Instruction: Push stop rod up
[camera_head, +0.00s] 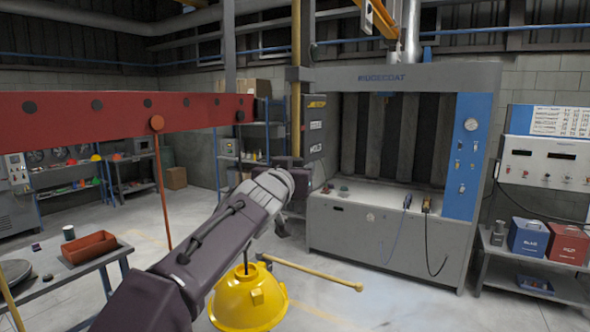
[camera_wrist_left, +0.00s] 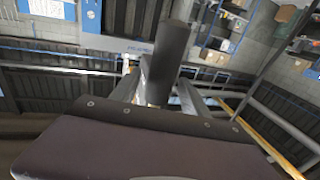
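My left arm reaches up from the bottom of the head view. Its left gripper (camera_head: 292,177) is at the height of the lower end of a dark control box (camera_head: 315,125), in front of the booth. In the left wrist view a dark grey cylinder (camera_wrist_left: 172,52) stands out between or in front of the grey fingers; I cannot tell whether it is gripped. A yellow bar with a rounded end (camera_head: 318,273) slants beside the yellow hood (camera_head: 248,300). A thin red rod (camera_head: 163,195) hangs from the red beam. I cannot tell which one is the stop rod. My right gripper is not in view.
The red beam (camera_head: 100,107) crosses the upper left. A spray booth (camera_head: 390,225) stands behind. A bench with a red tray (camera_head: 90,247) is at lower left. A shelf with blue and red boxes (camera_head: 568,243) is at right. The floor at lower right is clear.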

